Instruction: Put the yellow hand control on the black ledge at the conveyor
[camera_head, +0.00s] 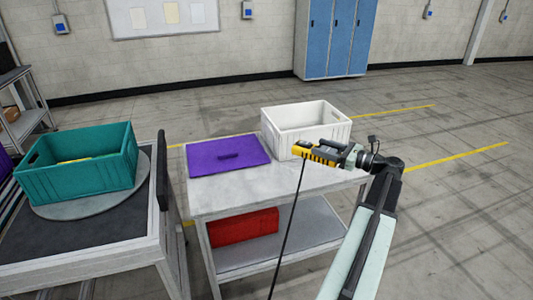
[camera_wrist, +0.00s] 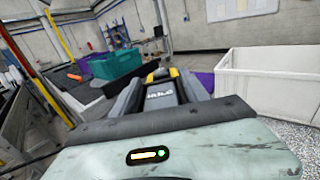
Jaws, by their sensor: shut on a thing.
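The yellow hand control (camera_head: 312,152), with black stripes, is held in my gripper (camera_head: 342,153), which is shut on it. It is in the air in front of the white crate, over the cart's right side. A thin black cable hangs from it toward the floor. In the wrist view part of the hand control (camera_wrist: 162,74) shows yellow and black between the fingers; the rest is hidden. A black upright panel (camera_head: 162,170) stands at the right edge of the black-topped station (camera_head: 95,235) on the left. I cannot tell whether this is the ledge.
A teal crate (camera_head: 112,180) sits on a round plate on the left station. The metal cart (camera_head: 250,192) carries a purple mat (camera_head: 215,160) and a white crate (camera_head: 328,131); a red box (camera_head: 243,227) is on its lower shelf. The floor at the right is clear.

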